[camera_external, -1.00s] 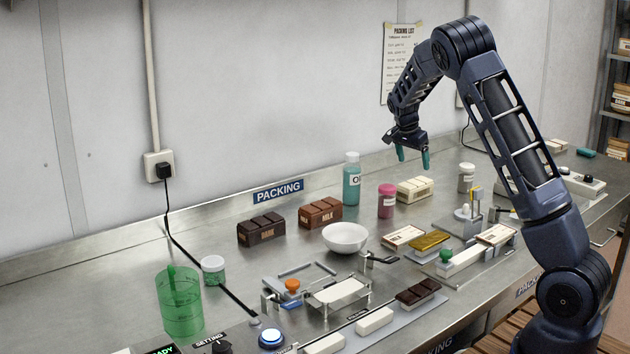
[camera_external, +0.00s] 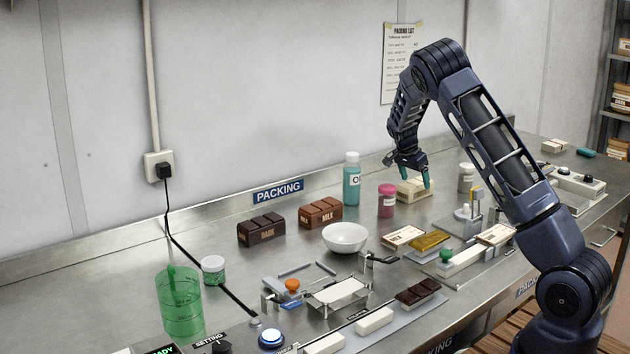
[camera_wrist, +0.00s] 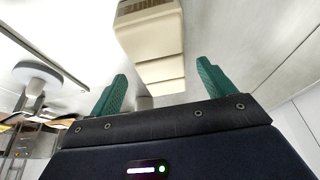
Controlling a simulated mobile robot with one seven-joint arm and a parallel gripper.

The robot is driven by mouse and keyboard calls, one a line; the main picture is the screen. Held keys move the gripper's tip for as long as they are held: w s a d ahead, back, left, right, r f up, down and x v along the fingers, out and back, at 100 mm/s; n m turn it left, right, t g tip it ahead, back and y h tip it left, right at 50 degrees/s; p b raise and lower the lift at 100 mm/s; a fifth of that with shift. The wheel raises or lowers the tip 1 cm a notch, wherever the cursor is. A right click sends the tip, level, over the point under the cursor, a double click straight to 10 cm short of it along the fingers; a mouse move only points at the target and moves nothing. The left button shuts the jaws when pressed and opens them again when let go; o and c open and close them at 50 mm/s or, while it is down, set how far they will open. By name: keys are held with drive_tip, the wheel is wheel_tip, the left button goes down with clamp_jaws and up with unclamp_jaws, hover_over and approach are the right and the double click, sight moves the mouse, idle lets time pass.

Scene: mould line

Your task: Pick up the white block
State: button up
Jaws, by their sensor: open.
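The white block (camera_external: 416,193), cream-coloured and segmented on top, lies on the steel bench near the wall, right of a pink jar. My gripper (camera_external: 414,176) is right above it, pointing down, with its teal fingers apart and nothing clamped. In the wrist view the white block (camera_wrist: 152,42) extends up from between the fingers of my gripper (camera_wrist: 161,72). The outside view partly hides the block behind the fingers. I cannot tell whether the fingers touch it.
The pink jar (camera_external: 387,201) and a teal bottle (camera_external: 351,182) stand left of the block. A whitish jar (camera_external: 466,177) stands to its right. A dark block (camera_external: 261,231), a milk block (camera_external: 320,213) and a white bowl (camera_external: 345,238) are farther left. Boxes and fixtures sit in front.

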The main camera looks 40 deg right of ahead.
sight(415, 182)
drive_tip(key=x, duration=0.4)
drive_tip(key=shift+w+f, duration=0.1)
drive_tip(key=shift+f, duration=0.15)
drive_tip(key=shift+c, duration=0.2)
drive_tip(key=c, duration=1.4)
